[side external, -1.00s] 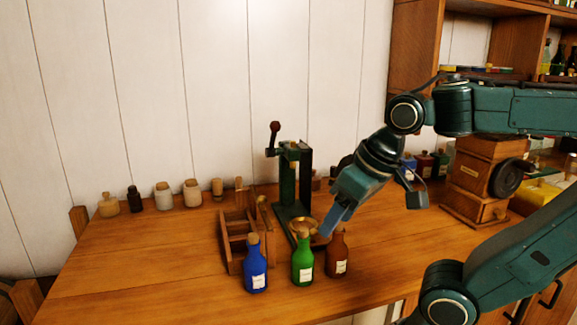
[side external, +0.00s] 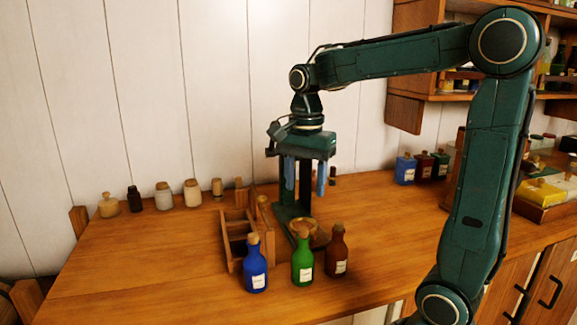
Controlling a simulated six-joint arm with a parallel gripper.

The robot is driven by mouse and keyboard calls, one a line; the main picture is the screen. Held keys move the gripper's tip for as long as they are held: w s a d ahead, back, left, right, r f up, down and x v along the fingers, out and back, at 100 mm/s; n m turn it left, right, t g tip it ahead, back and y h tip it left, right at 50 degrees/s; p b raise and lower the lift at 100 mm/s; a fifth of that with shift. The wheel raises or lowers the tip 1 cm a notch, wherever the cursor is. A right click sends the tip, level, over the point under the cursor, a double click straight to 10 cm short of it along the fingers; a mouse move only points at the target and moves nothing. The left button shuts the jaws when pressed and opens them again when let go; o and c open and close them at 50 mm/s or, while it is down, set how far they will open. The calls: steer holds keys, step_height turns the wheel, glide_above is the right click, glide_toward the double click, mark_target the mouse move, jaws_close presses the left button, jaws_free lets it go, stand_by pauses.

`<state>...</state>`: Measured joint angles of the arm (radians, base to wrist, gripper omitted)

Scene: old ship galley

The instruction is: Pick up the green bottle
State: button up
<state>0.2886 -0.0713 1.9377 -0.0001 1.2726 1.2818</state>
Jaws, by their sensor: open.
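The green bottle (side external: 303,261) stands upright near the front of the wooden table, with a cork and a white label. A blue bottle (side external: 256,267) stands to its left and a brown bottle (side external: 337,255) to its right, both upright and corked. My gripper (side external: 306,190) points down with its two blue fingers apart and nothing between them. In the picture it is above the green bottle, with a clear gap; how far behind the bottle it is, I cannot tell.
A wooden divided rack (side external: 232,250) stands left of a dark green press stand (side external: 300,212), which my gripper partly hides. A brass bowl (side external: 303,226) sits behind the green bottle. Several jars line the back left. The table's front left is clear.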

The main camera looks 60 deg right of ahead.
mark_target(303, 229)
steer(key=shift+f, duration=0.1)
steer(key=shift+f, duration=4.25)
steer(key=shift+w+f, duration=0.1)
steer(key=shift+f, duration=2.45)
jaws_close()
